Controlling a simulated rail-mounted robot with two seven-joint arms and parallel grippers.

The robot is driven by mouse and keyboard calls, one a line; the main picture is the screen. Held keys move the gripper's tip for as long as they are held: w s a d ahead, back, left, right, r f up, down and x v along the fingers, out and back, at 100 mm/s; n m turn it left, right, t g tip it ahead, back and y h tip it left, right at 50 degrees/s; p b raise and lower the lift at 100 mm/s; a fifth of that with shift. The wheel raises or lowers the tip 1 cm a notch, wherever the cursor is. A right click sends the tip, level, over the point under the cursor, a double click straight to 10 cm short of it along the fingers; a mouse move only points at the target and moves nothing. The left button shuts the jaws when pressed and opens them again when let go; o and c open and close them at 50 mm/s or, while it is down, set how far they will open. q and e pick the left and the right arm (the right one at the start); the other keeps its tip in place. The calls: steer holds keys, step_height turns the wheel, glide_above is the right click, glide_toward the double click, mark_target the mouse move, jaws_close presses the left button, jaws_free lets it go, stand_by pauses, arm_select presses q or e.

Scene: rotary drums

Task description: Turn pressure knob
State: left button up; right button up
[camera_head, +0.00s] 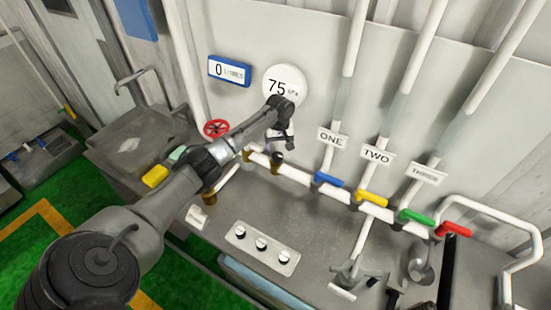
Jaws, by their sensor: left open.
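My left arm reaches in from the lower left. Its gripper (280,142) is open in front of the wall, just below the round white gauge (276,86), which reads 75 with a small unit that looks like kPa. A small dark knob (277,159) sits on the pipe right below the gripper's fingers. The gripper is close to it, but I cannot tell whether they touch. No label on this knob can be read. A red handwheel (216,128) is on the wall to the left, beside my forearm. My right gripper is not seen.
A blue-framed display (229,70) reads 0. Pipes labelled ONE (331,138), TWO (377,154) and a third carry blue (328,180), yellow (371,196), green (415,217) and red (454,229) handles. A panel with three knobs (262,248) lies on the grey counter.

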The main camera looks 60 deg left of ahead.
mark_target(277, 155)
arm_select(q)
steer(key=shift+a+f, duration=0.1)
steer(key=shift+a, duration=0.25)
steer(key=shift+a+f, duration=0.1)
steer(key=shift+f, duration=3.3)
steer(key=shift+c, duration=0.3)
